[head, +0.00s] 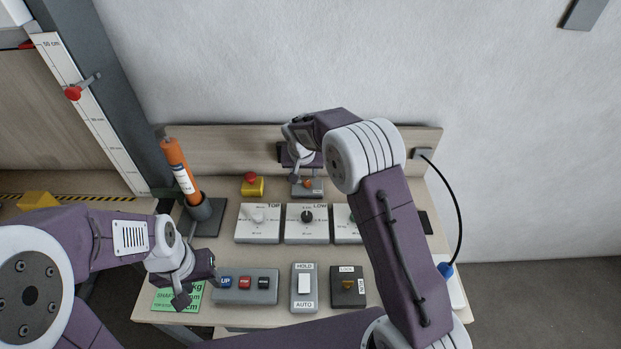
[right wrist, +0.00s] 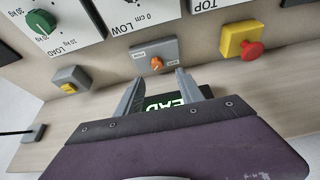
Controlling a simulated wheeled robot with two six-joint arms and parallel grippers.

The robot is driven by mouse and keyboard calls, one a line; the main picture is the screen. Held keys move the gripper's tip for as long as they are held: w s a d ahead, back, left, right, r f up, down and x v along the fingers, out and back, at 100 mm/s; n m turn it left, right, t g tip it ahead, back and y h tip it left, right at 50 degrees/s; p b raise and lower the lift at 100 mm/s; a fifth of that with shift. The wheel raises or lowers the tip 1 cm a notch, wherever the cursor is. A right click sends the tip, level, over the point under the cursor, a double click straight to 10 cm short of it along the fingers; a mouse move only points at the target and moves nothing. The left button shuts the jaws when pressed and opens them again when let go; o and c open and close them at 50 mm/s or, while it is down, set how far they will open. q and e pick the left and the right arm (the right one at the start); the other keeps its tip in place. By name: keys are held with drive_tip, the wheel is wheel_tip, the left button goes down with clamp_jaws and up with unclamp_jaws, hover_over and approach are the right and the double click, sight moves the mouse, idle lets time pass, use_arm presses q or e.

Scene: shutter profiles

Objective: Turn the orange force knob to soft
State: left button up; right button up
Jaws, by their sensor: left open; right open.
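The orange force knob (right wrist: 157,64) sits on a small grey box (right wrist: 142,50) with two white labels too small to read. Its setting cannot be told. In the head view the orange knob (head: 308,183) is small and partly hidden by my right arm. My right gripper (right wrist: 158,77) is open, its two fingers on either side of the knob's line, with the knob just beyond the fingertips and apparently untouched. My left gripper (head: 183,299) is open and empty over the front left of the bench, near a green card (head: 163,299).
A red-topped yellow button (head: 252,184) stands left of the knob box. White dial panels (head: 258,233) lie in front. A switch strip (head: 245,297), a HOLD/AUTO rocker (head: 304,302) and a lock box (head: 347,299) line the front. An orange tube (head: 179,165) stands at left.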

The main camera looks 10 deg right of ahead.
sight(307, 182)
drive_tip(key=f, duration=0.1)
drive_tip(key=w+d+f, duration=0.1)
drive_tip(key=f, duration=0.1)
drive_tip(key=shift+w+d+f+p, duration=0.15)
drive_tip(key=shift+w+d+p, duration=0.15)
drive_tip(key=shift+p, duration=0.1)
drive_tip(key=x, duration=0.3)
drive_tip(key=p+x, duration=0.1)
drive_tip(key=x, duration=0.1)
drive_tip(key=shift+a, duration=0.4)
use_arm(q)
drive_tip(key=shift+w+d+r, duration=0.1)
drive_tip(key=shift+d+r, duration=0.15)
drive_tip(key=shift+r, duration=0.25)
drive_tip(key=shift+w+d+r, duration=0.1)
drive_tip(key=shift+d+r, duration=0.1)
drive_tip(key=shift+r, duration=0.25)
use_arm(e)
drive_tip(key=shift+d+f, duration=0.2)
drive_tip(key=shift+d, duration=0.05)
drive_tip(key=shift+a, duration=0.15)
clamp_jaws()
use_arm(q)
drive_tip(key=shift+a, duration=0.1)
